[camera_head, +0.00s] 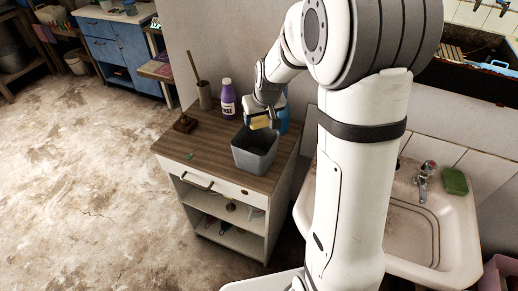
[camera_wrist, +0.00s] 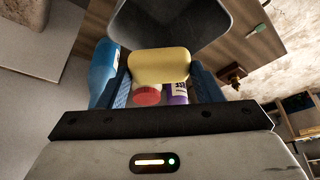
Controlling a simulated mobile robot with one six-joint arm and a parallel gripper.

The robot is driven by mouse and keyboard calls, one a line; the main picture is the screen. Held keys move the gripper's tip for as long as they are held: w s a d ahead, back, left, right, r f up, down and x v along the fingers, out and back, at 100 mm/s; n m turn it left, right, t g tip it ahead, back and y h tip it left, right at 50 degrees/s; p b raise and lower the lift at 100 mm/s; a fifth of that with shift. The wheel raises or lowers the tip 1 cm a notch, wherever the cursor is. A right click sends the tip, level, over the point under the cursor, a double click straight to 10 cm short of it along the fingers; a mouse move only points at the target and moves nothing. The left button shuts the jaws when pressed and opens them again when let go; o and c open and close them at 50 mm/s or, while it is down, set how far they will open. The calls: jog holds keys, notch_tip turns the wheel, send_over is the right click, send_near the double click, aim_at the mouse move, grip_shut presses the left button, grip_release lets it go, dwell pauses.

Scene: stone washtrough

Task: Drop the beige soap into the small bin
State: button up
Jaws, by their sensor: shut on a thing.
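The beige soap (camera_wrist: 160,66) is between the fingers of my gripper (camera_wrist: 163,80) in the wrist view. In the head view my gripper (camera_head: 262,122) is shut on the soap (camera_head: 259,122), just above the back rim of the small grey bin (camera_head: 255,160). The bin stands upright on the wooden top of a white cabinet. In the wrist view the bin (camera_wrist: 170,25) shows as a dark shape just beyond the soap. The bin's floor is hard to make out.
A purple bottle (camera_head: 228,98) and a brown holder with a stick (camera_head: 205,95) stand left of the bin on the cabinet top (camera_head: 215,143). A blue bottle (camera_head: 283,118) is behind my gripper.

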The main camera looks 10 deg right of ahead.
aim_at(261, 128)
jog(key=f, duration=0.1)
jog(key=f+b, duration=0.1)
jog(key=f, duration=0.1)
jog(key=f+b, duration=0.1)
jog(key=f, duration=0.1)
jog(key=shift+w+d, duration=0.25)
jog(key=shift+w, duration=0.1)
jog(key=shift+s+a, duration=0.1)
jog(key=shift+s, duration=0.1)
jog(key=o, duration=1.2)
jog(key=shift+r, duration=0.1)
jog(key=shift+b+v, duration=0.6)
jog(key=shift+v, duration=3.25)
jog(key=shift+w, duration=0.1)
